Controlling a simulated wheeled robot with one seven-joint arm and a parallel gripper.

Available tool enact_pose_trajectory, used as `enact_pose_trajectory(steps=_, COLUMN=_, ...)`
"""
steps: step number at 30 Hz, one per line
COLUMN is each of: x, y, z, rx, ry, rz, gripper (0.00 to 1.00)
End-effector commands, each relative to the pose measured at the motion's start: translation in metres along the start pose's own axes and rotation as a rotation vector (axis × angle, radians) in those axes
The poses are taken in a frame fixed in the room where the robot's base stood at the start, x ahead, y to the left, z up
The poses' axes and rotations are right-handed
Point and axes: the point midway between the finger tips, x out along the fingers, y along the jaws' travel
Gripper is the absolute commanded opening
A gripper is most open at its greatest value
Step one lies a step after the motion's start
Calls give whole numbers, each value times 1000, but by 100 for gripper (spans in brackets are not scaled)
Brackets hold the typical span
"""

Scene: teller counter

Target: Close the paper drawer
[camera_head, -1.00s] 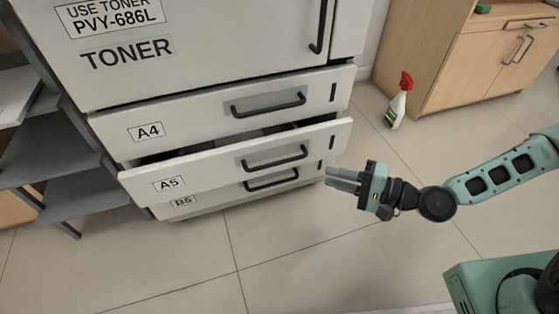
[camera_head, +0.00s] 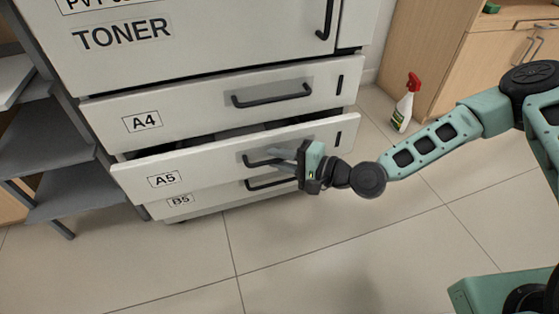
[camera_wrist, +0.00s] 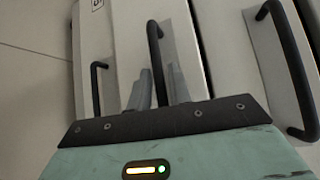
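The A5 paper drawer (camera_head: 205,168) stands pulled out from the white cabinet, below the A4 drawer (camera_head: 195,112). A dark gap shows above its front. Its black bar handle (camera_head: 258,163) is partly covered by my gripper (camera_head: 286,156). In the wrist view, my gripper's two grey fingers (camera_wrist: 160,88) are apart and reach toward the drawer front, with the black handle (camera_wrist: 155,48) running between them. Whether the fingers touch the handle is unclear. The B5 drawer (camera_head: 180,200) lies below, mostly hidden by the A5 drawer; its handle (camera_head: 262,184) shows. The A4 drawer looks flush.
The toner door (camera_head: 190,50) is above the drawers. Grey shelves (camera_head: 65,150) stand at the left. A spray bottle (camera_head: 402,108) stands on the floor near a wooden cabinet (camera_head: 430,50) at the right. The tiled floor (camera_head: 330,250) in front is clear.

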Motion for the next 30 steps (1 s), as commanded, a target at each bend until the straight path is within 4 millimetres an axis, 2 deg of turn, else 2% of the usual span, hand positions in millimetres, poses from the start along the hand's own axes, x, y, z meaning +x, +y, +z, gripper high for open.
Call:
enact_pose_trajectory(steps=6, x=0, y=0, z=0, rx=0, ry=0, rz=0, gripper=20)
enact_pose_trajectory(steps=7, x=0, y=0, z=0, rx=0, ry=0, rz=0, gripper=17)
enact_pose_trajectory(steps=9, x=0, y=0, z=0, rx=0, ry=0, rz=0, gripper=0)
enact_pose_trajectory(steps=14, x=1, y=0, z=-1, rx=0, ry=0, rz=0, gripper=0)
enact_pose_trajectory(steps=22, x=27, y=-8, z=-27, rx=-2, ry=1, rz=-2, gripper=0)
enact_pose_trajectory(steps=30, x=31, y=-9, z=-31, rx=-1, ry=3, rz=-1, gripper=0)
